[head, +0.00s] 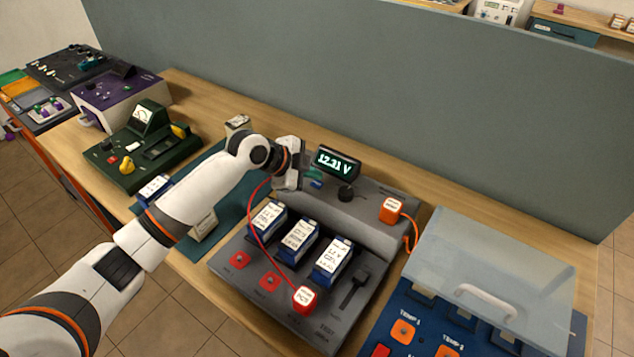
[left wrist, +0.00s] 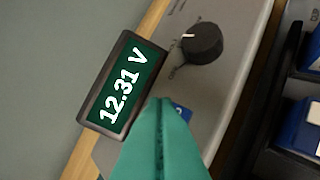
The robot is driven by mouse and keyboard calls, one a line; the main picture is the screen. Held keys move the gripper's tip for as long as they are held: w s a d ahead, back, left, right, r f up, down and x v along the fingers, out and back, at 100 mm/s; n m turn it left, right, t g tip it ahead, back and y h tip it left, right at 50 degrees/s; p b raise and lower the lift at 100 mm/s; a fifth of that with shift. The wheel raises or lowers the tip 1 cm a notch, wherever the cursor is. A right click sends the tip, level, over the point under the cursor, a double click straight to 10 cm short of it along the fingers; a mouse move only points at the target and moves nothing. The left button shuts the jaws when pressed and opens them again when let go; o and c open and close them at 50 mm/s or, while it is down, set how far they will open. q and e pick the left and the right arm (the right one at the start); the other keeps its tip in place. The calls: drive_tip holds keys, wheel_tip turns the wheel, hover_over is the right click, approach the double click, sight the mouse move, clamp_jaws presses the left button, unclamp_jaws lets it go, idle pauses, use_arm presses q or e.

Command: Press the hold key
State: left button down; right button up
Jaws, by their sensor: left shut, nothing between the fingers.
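The display also shows in the left wrist view (left wrist: 122,86). My left gripper (head: 315,180) is over the tester's raised back part, just below the display. Its teal fingers (left wrist: 165,105) are shut with nothing between them. A small blue key (left wrist: 182,112) shows just beyond the fingertips in the left wrist view, partly covered by them. Its label cannot be read, and I cannot tell whether the fingers touch it. My right gripper is not in view.
A black knob (left wrist: 202,41) sits beside the display. Several blue batteries (head: 299,240) stand in the tester. A red probe block (head: 305,297) and an orange-red one (head: 391,209) have cables. A clear lidded blue unit (head: 490,270) is at right, a green meter (head: 148,150) at left.

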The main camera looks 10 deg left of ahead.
use_arm(q)
drive_tip(key=shift+f, duration=0.1)
drive_tip(key=shift+f, duration=0.3)
drive_tip(key=shift+f+b, duration=0.4)
idle(0.9)
drive_tip(key=shift+r, duration=0.1)
drive_tip(key=shift+r+p, duration=0.7)
drive_tip(key=shift+r, duration=0.1)
wheel_tip(320, 180, up, 5)
drive_tip(key=p, duration=0.4)
